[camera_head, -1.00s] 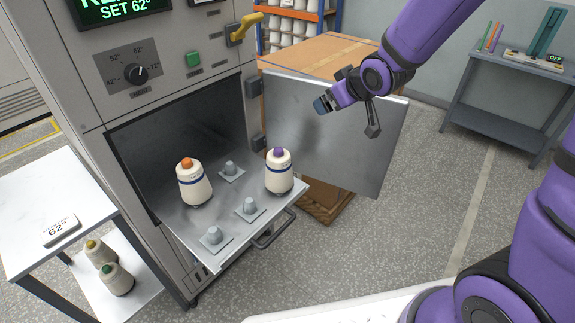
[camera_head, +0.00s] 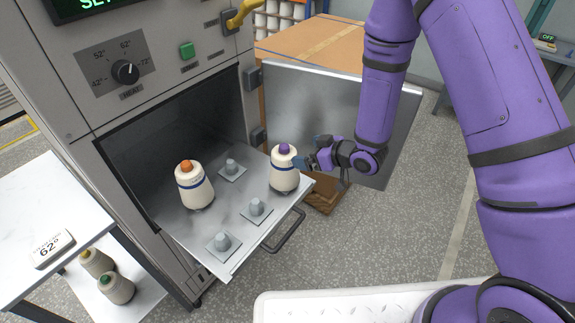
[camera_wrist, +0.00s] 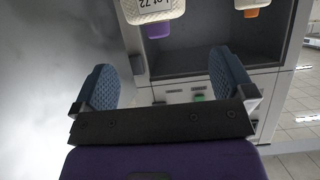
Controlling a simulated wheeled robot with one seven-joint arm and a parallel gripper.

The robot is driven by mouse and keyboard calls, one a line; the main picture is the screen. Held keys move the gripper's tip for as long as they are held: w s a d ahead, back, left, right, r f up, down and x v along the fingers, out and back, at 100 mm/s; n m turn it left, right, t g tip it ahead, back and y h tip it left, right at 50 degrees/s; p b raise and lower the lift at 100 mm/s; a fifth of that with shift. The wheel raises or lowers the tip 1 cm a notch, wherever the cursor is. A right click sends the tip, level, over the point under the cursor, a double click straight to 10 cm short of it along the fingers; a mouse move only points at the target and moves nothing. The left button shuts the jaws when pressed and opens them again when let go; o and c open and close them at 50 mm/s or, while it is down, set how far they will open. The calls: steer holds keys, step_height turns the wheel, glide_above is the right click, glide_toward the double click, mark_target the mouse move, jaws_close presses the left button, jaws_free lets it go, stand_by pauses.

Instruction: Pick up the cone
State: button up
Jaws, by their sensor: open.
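Two cream cones stand on pegs of the pulled-out metal tray (camera_head: 233,259). The purple-topped cone (camera_head: 284,172) is at the tray's right side, and the orange-topped cone (camera_head: 193,190) is at its left. My gripper (camera_head: 308,163) is just right of the purple-topped cone, near its upper part. In the wrist view my gripper (camera_wrist: 166,82) shows two blue padded fingers spread wide with nothing between them. The purple-topped cone (camera_wrist: 155,12) appears upside down ahead of the fingers, cut by the top edge, its label partly readable. The orange-topped cone (camera_wrist: 251,6) shows at the upper right.
Three empty pegs, one of them the front peg (camera_head: 222,241), stand on the tray. The open metal door (camera_head: 335,115) is behind my gripper. A tray handle (camera_head: 284,230) juts out in front. A white table (camera_head: 45,205) at left has more cones on its lower shelf.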

mark_target(289, 150)
steer(key=x, duration=1)
steer(key=shift+w+f, duration=0.15)
steer(key=shift+w, duration=0.15)
steer(key=c, duration=1.2)
steer(key=shift+c, duration=0.2)
